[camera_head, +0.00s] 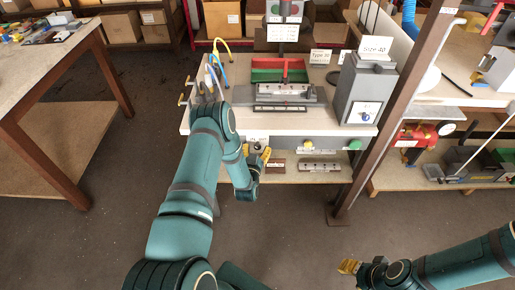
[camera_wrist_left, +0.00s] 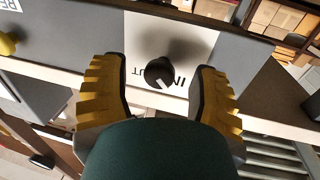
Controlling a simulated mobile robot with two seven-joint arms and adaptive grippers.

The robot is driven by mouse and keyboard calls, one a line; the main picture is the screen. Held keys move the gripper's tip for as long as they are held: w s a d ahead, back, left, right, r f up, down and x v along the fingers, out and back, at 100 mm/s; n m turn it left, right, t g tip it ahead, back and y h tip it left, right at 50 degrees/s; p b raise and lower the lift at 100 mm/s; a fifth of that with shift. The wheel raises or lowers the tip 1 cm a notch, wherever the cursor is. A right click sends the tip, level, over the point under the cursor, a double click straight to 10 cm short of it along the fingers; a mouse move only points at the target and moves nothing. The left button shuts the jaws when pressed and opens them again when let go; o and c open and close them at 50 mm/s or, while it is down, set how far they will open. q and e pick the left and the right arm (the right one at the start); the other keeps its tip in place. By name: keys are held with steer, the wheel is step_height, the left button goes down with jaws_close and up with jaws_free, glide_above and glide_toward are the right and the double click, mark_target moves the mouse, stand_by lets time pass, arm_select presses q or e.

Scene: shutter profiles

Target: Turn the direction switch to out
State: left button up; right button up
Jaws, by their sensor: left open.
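The direction switch (camera_wrist_left: 160,72) is a round black knob on a white plate of the workbench's front panel. In the left wrist view the plate reads IN to the right of the knob and part of OUT to its left, upside down. A pale mark on the knob points down and slightly right, toward the IN side. My left gripper (camera_wrist_left: 159,80) is open, with one yellow finger on each side of the knob and a gap to both. In the head view my left gripper (camera_head: 258,154) is at the bench's front edge. My right gripper (camera_head: 350,266) is far from the switch, low at right.
The bench (camera_head: 222,124) carries a machine with a red and green tray (camera_head: 267,76) and a grey Size 40 box (camera_head: 360,90). A yellow button (camera_head: 308,146) and a green button (camera_head: 354,144) are right of the switch. A brown post (camera_head: 385,110) stands at right.

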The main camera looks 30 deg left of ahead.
arm_select(q)
steer(key=shift+w+a, duration=0.2)
steer(key=shift+w, duration=0.4)
jaws_close()
